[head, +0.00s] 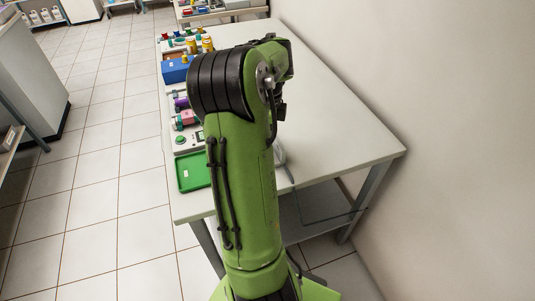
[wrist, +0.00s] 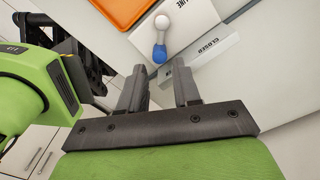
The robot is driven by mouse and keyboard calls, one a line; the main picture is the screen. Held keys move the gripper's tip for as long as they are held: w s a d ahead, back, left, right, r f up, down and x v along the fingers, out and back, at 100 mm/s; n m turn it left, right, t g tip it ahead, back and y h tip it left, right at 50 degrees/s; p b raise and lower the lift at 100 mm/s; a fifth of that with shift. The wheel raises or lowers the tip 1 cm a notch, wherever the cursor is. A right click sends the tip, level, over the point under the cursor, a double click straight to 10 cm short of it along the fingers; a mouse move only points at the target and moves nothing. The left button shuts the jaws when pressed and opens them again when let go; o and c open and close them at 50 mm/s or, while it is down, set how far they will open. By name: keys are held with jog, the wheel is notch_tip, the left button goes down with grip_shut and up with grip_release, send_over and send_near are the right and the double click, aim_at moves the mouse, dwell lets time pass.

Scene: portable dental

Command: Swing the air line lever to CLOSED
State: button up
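In the wrist view, the air line lever (wrist: 160,40) has a white round end and a blue end that points toward my gripper. It is at a white plate (wrist: 190,25) with partly visible lettering ending in LINE. A grey block marked CLOSED (wrist: 205,52) stands just right of the blue end. My gripper (wrist: 161,80) is open, its two dark fingers apart with nothing seen between them. The blue end lies just beyond the fingertips, in line with the gap; I cannot tell whether they touch. In the head view, my arm hides the gripper and lever.
An orange tray (wrist: 122,10) lies near the lever. In the head view, a green tray (head: 193,172), a blue box (head: 176,71) and several small items line the left edge of the white table (head: 335,115). The table's right side is clear, with a wall beyond.

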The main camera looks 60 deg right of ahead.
notch_tip(320, 180, down, 6)
jog(key=shift+r+b, duration=0.1)
jog(key=shift+b, duration=0.85)
grip_shut()
